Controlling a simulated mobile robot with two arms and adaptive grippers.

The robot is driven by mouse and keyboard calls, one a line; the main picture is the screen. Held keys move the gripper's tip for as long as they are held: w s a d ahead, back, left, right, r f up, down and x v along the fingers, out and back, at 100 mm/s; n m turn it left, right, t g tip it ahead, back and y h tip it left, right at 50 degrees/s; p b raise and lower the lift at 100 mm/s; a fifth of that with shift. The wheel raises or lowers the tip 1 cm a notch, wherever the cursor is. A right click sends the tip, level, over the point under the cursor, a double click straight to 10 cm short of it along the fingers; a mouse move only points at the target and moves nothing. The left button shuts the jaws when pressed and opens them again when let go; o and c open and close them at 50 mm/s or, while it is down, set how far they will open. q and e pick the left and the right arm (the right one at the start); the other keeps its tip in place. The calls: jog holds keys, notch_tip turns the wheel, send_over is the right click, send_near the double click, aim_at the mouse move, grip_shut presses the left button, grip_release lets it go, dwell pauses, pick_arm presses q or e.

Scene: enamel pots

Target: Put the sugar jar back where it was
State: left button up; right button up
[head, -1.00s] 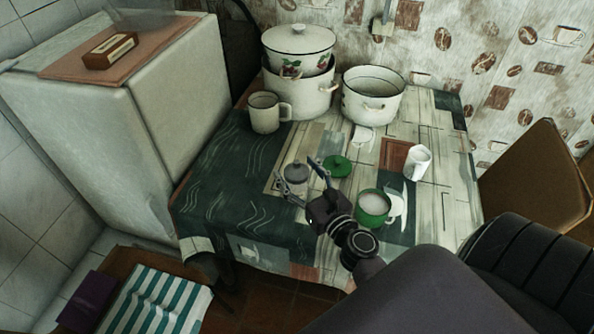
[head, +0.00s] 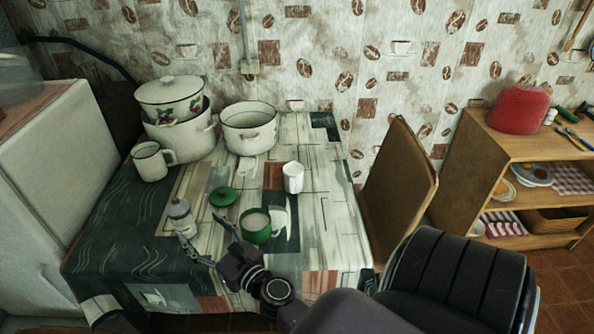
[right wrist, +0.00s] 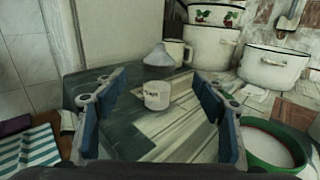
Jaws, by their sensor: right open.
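The sugar jar (head: 181,217), small and pale with a grey lid, stands upright on the table's left part. In the right wrist view its lettered white lower part (right wrist: 157,96) shows centrally, with the grey conical lid (right wrist: 158,57) above; the part between looks see-through. My right gripper (head: 202,230) is open and empty, its fingertips just on the near side of the jar, apart from it. In the right wrist view the jar lies ahead, between the two spread fingers. My left gripper is not in view.
A green pot (head: 256,232) with white contents stands right of my right gripper, its green lid (head: 223,196) behind. A white cup (head: 292,178), an enamel mug (head: 151,162) and large pots (head: 250,138) stand farther back. A chair (head: 398,185) is at the right.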

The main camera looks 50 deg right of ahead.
jog(key=a+f+n+g+y, duration=0.1)
jog(key=a+f+n+y, duration=0.3)
jog(key=n, duration=0.6)
jog(key=a+f+n+g, duration=0.15)
jog(key=a+n, duration=0.35)
jog(key=n, duration=0.6)
jog(key=s+a+f+n+g, duration=0.1)
jog(key=s+f+n+g, duration=0.3)
jog(key=f, duration=0.8)
jog(key=s+a+f+n+g, duration=0.1)
jog(key=s+f+n, duration=0.2)
jog(key=s+f, duration=0.55)
jog(key=s+d+f+n+g+h, duration=0.25)
jog(key=s+f+n+g, duration=0.35)
jog(key=s+f, duration=1.2)
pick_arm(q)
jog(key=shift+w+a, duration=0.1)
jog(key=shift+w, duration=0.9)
pick_arm(e)
jog(key=s+d+f+n+g, duration=0.1)
jog(key=s+f, duration=0.3)
jog(key=s, duration=0.4)
jog(key=s+d+f+n+g, duration=0.2)
jog(key=s+d+f+n, duration=0.2)
jog(key=s, duration=0.4)
jog(key=shift+s+f, duration=0.25)
jog(key=shift+a+g+h, duration=0.1)
jog(key=shift+g+h, duration=0.15)
